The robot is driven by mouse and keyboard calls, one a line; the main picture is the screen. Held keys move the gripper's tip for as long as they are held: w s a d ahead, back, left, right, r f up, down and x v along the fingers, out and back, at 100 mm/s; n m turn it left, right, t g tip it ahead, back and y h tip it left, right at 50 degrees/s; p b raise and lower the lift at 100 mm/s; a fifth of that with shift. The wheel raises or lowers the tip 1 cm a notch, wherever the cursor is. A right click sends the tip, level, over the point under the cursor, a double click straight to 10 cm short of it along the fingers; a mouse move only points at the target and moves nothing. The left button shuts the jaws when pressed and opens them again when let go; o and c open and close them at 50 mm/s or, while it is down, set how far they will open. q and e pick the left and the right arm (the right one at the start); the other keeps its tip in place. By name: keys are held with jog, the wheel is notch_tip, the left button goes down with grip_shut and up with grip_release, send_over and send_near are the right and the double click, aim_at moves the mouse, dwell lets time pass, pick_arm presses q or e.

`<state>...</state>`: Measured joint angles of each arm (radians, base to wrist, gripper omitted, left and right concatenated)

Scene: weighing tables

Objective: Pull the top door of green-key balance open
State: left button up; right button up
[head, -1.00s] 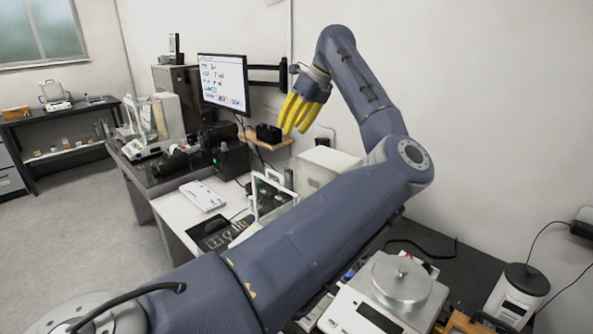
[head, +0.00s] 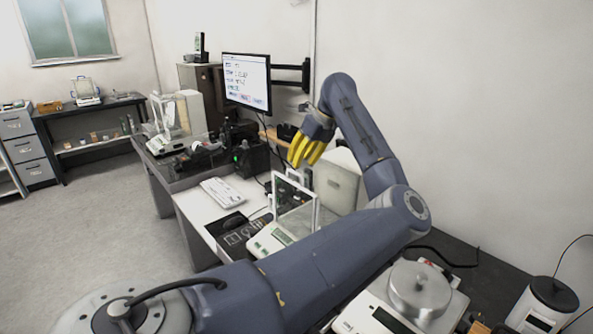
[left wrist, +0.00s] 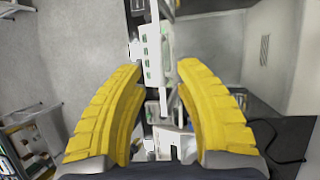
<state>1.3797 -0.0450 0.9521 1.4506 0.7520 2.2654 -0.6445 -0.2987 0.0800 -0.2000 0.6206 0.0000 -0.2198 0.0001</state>
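The green-key balance (head: 270,241) stands on the white tabletop in the middle of the head view. It has a clear glass shield with pale frames (head: 296,204), and my left arm hides part of it. Whether its top door is open cannot be told. My left gripper (head: 307,152) has yellow fingers and hangs above and behind the balance, apart from it. In the left wrist view its fingers (left wrist: 163,72) are spread and empty, with a white part bearing green marks (left wrist: 153,52), apparently the balance, seen below between them. My right gripper is not in view.
A monitor (head: 247,83) on a wall arm is left of my gripper. A white box (head: 337,180) stands behind the balance. A keyboard (head: 223,192) lies at left. Another balance with a round metal pan (head: 419,290) is at front right. A further glass-shielded balance (head: 166,142) stands farther back.

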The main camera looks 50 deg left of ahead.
pick_arm(q)
jog(key=shift+x, duration=2.1)
grip_shut()
jog(key=shift+f, duration=0.1)
